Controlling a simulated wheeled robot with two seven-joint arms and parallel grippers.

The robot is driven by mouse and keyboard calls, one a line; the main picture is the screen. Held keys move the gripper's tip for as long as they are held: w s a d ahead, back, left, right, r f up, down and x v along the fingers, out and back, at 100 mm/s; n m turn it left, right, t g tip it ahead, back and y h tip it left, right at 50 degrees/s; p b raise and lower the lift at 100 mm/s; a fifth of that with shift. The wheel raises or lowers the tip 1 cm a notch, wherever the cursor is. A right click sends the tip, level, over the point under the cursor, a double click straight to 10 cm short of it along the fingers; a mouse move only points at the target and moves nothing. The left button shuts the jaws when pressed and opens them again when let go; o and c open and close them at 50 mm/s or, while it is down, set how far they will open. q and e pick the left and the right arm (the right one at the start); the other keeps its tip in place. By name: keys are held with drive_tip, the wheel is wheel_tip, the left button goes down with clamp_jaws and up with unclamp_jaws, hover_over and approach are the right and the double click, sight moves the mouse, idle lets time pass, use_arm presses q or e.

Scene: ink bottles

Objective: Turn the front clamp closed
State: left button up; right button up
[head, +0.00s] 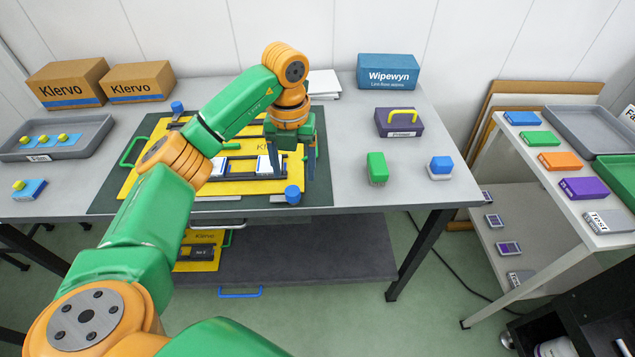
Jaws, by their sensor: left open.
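The front clamp shows as a blue knob (292,194) at the front edge of the yellow board (240,187), on the dark green mat (110,197). A second blue knob (177,107) stands at the board's back left. My left gripper (291,170) points down over the right part of the board, just behind the front knob in the picture. Its fingers are apart, with nothing seen held between them. I cannot tell whether a finger touches the knob. My left arm hides the board's middle left. My right gripper is not in view.
A grey tray (85,150) lies at left. Cartons (70,83) and a blue Wipewyn box (388,72) stand at the back.

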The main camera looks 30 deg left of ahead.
sight(292, 191)
use_arm(q)
drive_tip(key=f, duration=0.3)
drive_tip(key=s+a+f, duration=0.1)
drive_tip(key=shift+f+p, duration=0.35)
drive_tip(key=shift+f, duration=0.05)
drive_tip(key=shift+w+d+f, duration=0.15)
drive_tip(key=shift+w+f, duration=0.05)
drive_tip(key=shift+f, duration=0.25)
clamp_jaws()
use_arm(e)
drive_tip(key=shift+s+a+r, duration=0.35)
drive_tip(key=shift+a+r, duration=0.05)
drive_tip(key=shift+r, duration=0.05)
